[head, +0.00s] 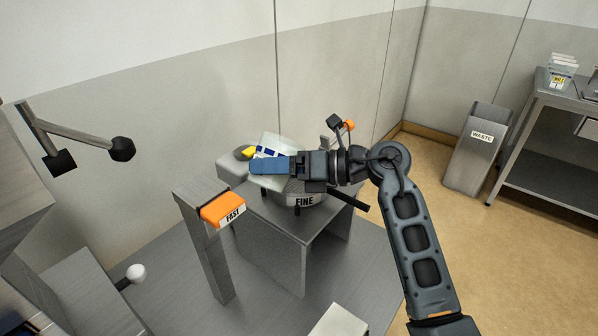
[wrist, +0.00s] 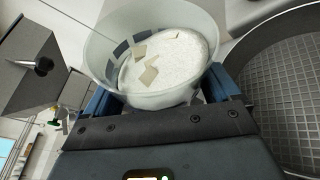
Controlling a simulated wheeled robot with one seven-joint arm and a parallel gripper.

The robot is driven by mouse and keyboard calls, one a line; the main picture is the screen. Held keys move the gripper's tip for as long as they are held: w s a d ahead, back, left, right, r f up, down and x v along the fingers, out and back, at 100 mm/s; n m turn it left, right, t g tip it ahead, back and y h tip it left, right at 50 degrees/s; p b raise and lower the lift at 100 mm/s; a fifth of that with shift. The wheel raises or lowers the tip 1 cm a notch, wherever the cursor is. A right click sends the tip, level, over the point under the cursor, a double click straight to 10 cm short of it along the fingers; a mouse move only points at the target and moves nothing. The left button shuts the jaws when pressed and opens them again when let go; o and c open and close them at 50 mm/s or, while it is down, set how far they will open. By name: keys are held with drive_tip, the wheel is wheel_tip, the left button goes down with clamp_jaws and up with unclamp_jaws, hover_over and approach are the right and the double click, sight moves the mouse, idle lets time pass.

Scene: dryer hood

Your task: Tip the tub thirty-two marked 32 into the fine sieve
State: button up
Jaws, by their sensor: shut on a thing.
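My gripper (head: 270,165) is shut on a translucent white tub (head: 272,146) with blue squares on its side. I cannot read a number on it. In the wrist view the tub (wrist: 118,72) sits between the blue fingers of my gripper (wrist: 160,92). It holds white grainy material with several beige flakes. In the head view the tub looks tilted, above the back left of the sieve marked FINE (head: 305,201). My gripper and arm hide part of the sieve. In the wrist view the dark mesh of the sieve (wrist: 285,85) lies right of the tub and looks bare.
The sieve rests on a grey metal stand (head: 270,240). A post with an orange block marked FAST (head: 224,210) stands at its front left. A bin marked WASTE (head: 478,150) and a bench (head: 550,100) with tubs (head: 562,68) are at the right. Open floor lies between.

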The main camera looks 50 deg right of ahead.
sight(283, 149)
drive_tip(key=shift+r+m+t+y+p, duration=0.3)
drive_tip(key=shift+r+m+p, duration=0.2)
drive_tip(key=shift+m, duration=0.2)
idle(0.5)
drive_tip(key=shift+f+m+t, duration=0.15)
drive_tip(key=shift+m+t, duration=0.15)
drive_tip(key=shift+m, duration=0.5)
idle(0.4)
drive_tip(key=shift+d+r+m+t+y, duration=0.25)
drive_tip(key=shift+r+m+y, duration=0.2)
drive_tip(key=shift+m, duration=0.25)
idle(0.6)
drive_tip(key=shift+w+d+r+m+t, duration=0.1)
drive_tip(key=shift+d+r+m+t, duration=0.35)
drive_tip(key=shift+d+m, duration=0.35)
idle(0.6)
drive_tip(key=shift+d+f+m+t, duration=0.15)
drive_tip(key=shift+f+m+t, duration=0.15)
drive_tip(key=shift+m, duration=0.7)
idle(0.4)
drive_tip(key=shift+w+d+r+m+t, duration=0.1)
drive_tip(key=shift+d+r+m+t, duration=0.15)
drive_tip(key=shift+m, duration=0.3)
drive_tip(key=shift+d+r+m+t, duration=0.1)
drive_tip(key=shift+r+m+t, duration=0.15)
drive_tip(key=shift+m, duration=0.3)
idle(0.4)
